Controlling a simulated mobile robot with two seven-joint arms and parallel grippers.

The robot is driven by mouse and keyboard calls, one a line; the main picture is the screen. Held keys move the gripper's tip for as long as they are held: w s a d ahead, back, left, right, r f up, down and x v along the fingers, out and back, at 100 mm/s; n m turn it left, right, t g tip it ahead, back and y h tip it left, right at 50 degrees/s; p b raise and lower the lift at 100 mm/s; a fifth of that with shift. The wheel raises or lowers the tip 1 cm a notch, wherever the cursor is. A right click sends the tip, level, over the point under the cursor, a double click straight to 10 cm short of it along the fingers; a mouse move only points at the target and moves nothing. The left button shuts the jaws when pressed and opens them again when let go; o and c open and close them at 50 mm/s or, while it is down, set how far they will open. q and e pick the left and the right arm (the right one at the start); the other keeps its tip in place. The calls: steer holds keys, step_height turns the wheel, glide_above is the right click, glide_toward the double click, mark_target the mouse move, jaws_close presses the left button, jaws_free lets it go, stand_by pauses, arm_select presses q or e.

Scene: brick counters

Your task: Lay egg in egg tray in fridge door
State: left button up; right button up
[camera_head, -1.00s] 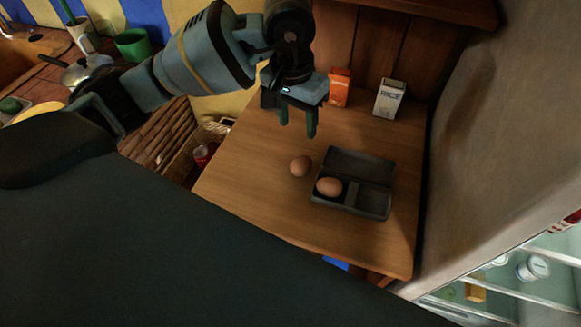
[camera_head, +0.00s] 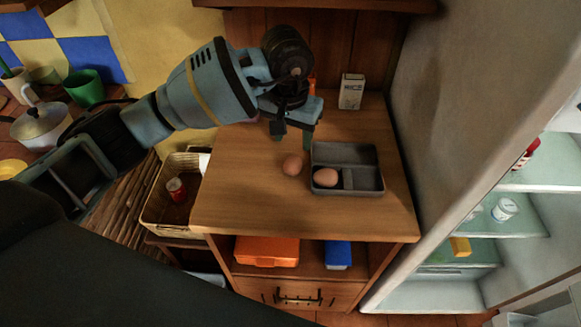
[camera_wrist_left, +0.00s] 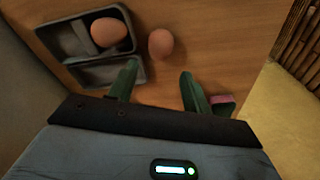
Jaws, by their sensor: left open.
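A brown egg (camera_head: 292,165) lies loose on the wooden counter, just left of a dark grey tray (camera_head: 362,190). A second brown egg (camera_head: 326,177) sits in the tray's left compartment. In the left wrist view the loose egg (camera_wrist_left: 161,43) lies beyond the fingertips, and the tray (camera_wrist_left: 75,42) with its egg (camera_wrist_left: 108,32) is to the left. My left gripper (camera_head: 293,138) is open and empty, behind and above the loose egg, apart from it. The fridge (camera_head: 490,220) stands open at the right, with shelves showing. I cannot make out an egg tray in its door. My right gripper is not seen.
A white carton (camera_head: 351,92) stands at the back of the counter. A basket (camera_head: 172,205) with a red can is at the left. An orange box (camera_head: 267,251) and a blue box (camera_head: 338,255) lie on the shelf below. The counter's front is clear.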

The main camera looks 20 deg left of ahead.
mark_target(293, 159)
arm_select(q)
steer(key=shift+w+f, duration=0.2)
steer(key=shift+f, duration=1.1)
steer(key=shift+d+f+p, duration=0.1)
steer(key=shift+f+p, duration=0.35)
steer(key=shift+f, duration=2.2)
steer(key=shift+c, duration=0.3)
steer(key=c, duration=0.4)
